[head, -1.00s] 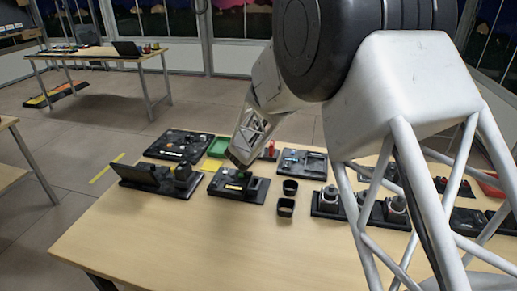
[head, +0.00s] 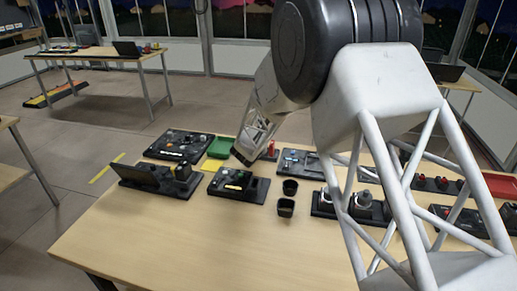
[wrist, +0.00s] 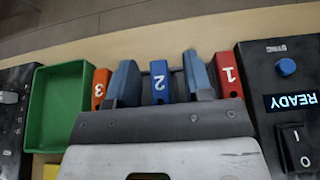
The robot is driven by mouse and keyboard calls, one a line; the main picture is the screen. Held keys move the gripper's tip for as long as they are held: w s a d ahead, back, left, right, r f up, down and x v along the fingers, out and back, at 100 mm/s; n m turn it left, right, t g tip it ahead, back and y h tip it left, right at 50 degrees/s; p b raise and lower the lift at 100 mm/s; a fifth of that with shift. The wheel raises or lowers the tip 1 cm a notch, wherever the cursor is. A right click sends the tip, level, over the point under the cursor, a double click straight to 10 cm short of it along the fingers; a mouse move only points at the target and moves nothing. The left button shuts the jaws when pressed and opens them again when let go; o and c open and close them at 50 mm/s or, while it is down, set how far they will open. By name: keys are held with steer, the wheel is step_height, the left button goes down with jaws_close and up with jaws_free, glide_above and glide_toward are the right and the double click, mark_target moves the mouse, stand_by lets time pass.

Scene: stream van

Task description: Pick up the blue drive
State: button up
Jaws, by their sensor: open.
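The blue drive (wrist: 159,82), marked 2, stands between an orange drive (wrist: 101,88) marked 3 on the left and a red drive (wrist: 229,75) marked 1 on the right in the wrist view. My gripper (wrist: 161,80) is open, with one blue-grey finger on each side of the blue drive. Gaps show between the fingers and the drive. The near part of the drive is hidden by my gripper's body. In the head view my gripper (head: 244,157) is low over the back of the table and hides the blue drive.
A green tray (wrist: 61,108) lies left of the drives. A black panel with a READY display (wrist: 291,102) stands close on the right.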

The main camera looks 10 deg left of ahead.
steer(key=shift+c, duration=0.3)
jaws_close()
steer(key=shift+r, duration=0.1)
steer(key=shift+r, duration=0.75)
step_height(320, 180, up, 2)
steer(key=shift+r, duration=0.1)
steer(key=s+d, duration=0.3)
steer(key=s, duration=0.4)
steer(key=s+d+r, duration=0.1)
steer(key=s+d, duration=0.2)
steer(key=s, duration=0.4)
steer(key=shift+s+d, duration=0.25)
steer(key=shift+d, duration=0.15)
